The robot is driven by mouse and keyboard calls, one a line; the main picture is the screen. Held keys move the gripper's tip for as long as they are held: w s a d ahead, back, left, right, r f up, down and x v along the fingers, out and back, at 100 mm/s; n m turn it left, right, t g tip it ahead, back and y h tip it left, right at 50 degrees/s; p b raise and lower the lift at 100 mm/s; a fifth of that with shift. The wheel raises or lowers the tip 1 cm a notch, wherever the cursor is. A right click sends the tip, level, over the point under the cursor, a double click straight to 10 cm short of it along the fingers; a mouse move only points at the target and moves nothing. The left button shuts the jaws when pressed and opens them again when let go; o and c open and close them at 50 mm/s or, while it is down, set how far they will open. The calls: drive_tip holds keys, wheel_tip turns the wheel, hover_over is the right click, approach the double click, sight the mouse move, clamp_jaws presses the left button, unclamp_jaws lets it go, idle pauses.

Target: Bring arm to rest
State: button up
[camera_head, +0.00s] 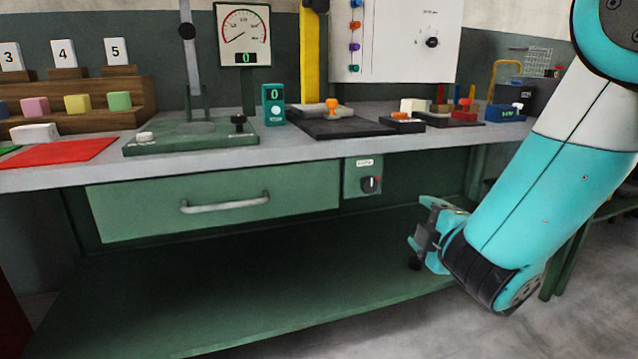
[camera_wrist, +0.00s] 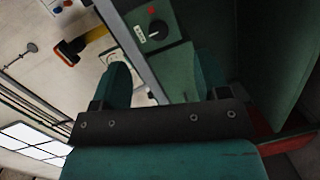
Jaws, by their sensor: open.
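My turquoise and white arm (camera_head: 560,190) reaches down from the upper right in the head view. My gripper (camera_head: 422,240) is at its lower end, in front of the bench's right part and below the worktop. In the wrist view my gripper (camera_wrist: 163,75) shows two teal fingers spread apart with nothing between them. It is open and empty. The wrist picture is tilted and shows the control box with a black knob (camera_wrist: 158,29) beyond the fingers. The fingertips are partly hidden by the wrist in the head view.
The green bench has a drawer (camera_head: 215,205) and a lower shelf (camera_head: 250,300). On the worktop are a green press base (camera_head: 190,137), a red mat (camera_head: 62,152), a teal counter (camera_head: 273,104) and a dark plate (camera_head: 340,128). Several coloured blocks stand on wooden steps (camera_head: 140,88). Open floor (camera_head: 590,290) lies right.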

drive_tip(key=s+a+m+g+y, duration=0.1)
drive_tip(key=s+a+m+g, duration=0.15)
drive_tip(key=s+g, duration=0.5)
drive_tip(key=s+a+r+m+g, duration=0.15)
drive_tip(key=s+m+g, duration=0.25)
drive_tip(key=s, duration=0.7)
drive_tip(key=s+a+m+g+y, duration=0.1)
drive_tip(key=s+a+m+g, duration=0.3)
drive_tip(key=s, duration=0.5)
wheel_tip(320, 180, up, 32)
drive_tip(key=g+p, duration=0.1)
drive_tip(key=p, duration=3.2)
drive_tip(key=shift+d+r, duration=0.25)
drive_tip(key=shift+d, duration=0.1)
drive_tip(key=shift+n, duration=0.25)
